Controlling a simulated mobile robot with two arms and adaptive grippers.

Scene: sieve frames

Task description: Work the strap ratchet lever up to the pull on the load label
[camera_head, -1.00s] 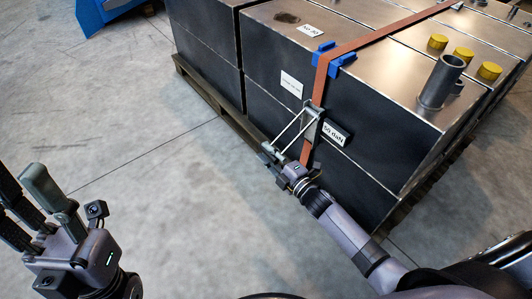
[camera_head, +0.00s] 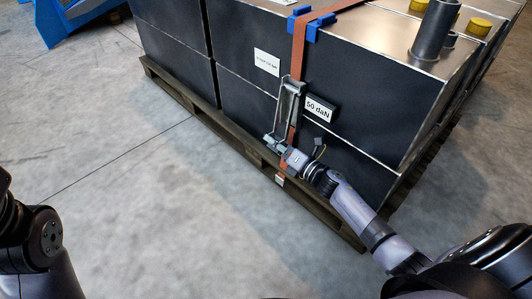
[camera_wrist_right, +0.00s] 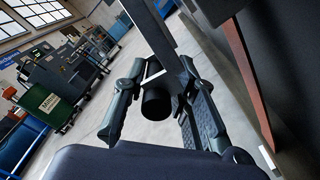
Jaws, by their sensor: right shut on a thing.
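The strap ratchet (camera_head: 297,90) sits on the orange strap (camera_head: 299,45) on the dark crate's front face. Its metal lever (camera_head: 281,118) points downward and slightly left. My right gripper (camera_head: 276,143) is at the lever's lower end, shut on it. In the right wrist view, the fingers of my right gripper (camera_wrist_right: 160,85) are on both sides of the lever's dark round grip (camera_wrist_right: 156,104). The load label (camera_head: 319,108), reading 50 daN, is just right of the ratchet. My left gripper is out of view; only part of that arm shows at the left edge.
The dark crates (camera_head: 240,105) stand on a wooden pallet (camera_head: 230,130). A second white label (camera_head: 267,62) is upper left of the ratchet. Blue corner guards (camera_head: 312,24) sit under the strap at the top edge. The floor (camera_head: 140,200) in front is clear.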

